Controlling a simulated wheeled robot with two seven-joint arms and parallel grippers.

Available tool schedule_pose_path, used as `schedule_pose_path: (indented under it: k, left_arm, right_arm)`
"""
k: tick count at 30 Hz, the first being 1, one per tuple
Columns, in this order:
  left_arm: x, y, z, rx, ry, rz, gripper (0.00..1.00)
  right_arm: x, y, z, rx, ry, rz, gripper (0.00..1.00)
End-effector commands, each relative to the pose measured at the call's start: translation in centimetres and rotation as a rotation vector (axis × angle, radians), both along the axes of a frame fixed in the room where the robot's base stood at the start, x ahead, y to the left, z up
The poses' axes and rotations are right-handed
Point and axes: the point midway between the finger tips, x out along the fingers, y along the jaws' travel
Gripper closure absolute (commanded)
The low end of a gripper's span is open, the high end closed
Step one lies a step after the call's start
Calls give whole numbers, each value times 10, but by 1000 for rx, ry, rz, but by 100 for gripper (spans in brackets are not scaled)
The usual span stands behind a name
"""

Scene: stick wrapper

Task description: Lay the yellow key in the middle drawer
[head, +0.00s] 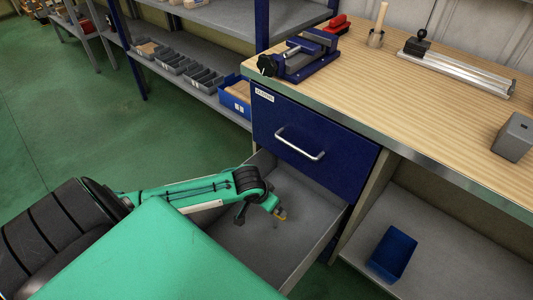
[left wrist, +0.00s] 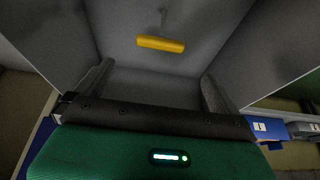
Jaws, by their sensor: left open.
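The yellow key (left wrist: 160,43) shows in the left wrist view as a short yellow bar, beyond my fingers and over the grey floor of the open drawer (left wrist: 115,28). My left gripper reaches down into the open drawer (head: 318,240). Its fingers are apart, with nothing visible between them in the wrist view (left wrist: 157,85). I cannot tell whether the key touches the drawer floor. My right gripper is not in view.
A closed blue drawer (head: 310,150) with a metal handle sits above the open one, under the wooden bench top (head: 410,110). A blue bin (head: 392,254) stands on the shelf to the right. The vise (head: 300,58) and a grey block (head: 513,137) are on the bench.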

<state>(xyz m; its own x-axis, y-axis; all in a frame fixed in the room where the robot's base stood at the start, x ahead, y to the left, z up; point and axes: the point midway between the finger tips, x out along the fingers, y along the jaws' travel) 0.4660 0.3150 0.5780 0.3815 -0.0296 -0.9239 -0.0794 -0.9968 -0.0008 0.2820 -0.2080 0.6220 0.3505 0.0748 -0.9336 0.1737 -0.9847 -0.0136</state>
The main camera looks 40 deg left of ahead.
Motion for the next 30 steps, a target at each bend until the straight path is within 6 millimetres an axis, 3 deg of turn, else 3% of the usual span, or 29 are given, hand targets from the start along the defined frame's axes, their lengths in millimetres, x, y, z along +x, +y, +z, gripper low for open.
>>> schedule_pose_path:
  k: [5,12,15,24,30]
  left_arm:
    - [-18,-23,1,-19,4,-35,0]
    - [-81,-92,7,-63,-9,-133,0]
    - [-109,-108,15,-65,-11,-143,0]
    - [-173,-110,39,-25,25,-103,0]
    - [-186,-105,43,-6,41,-92,0]
  right_arm:
    - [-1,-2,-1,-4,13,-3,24]
    - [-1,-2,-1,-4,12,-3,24]
    - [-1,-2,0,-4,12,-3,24]
    - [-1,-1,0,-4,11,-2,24]
    - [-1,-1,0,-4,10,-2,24]
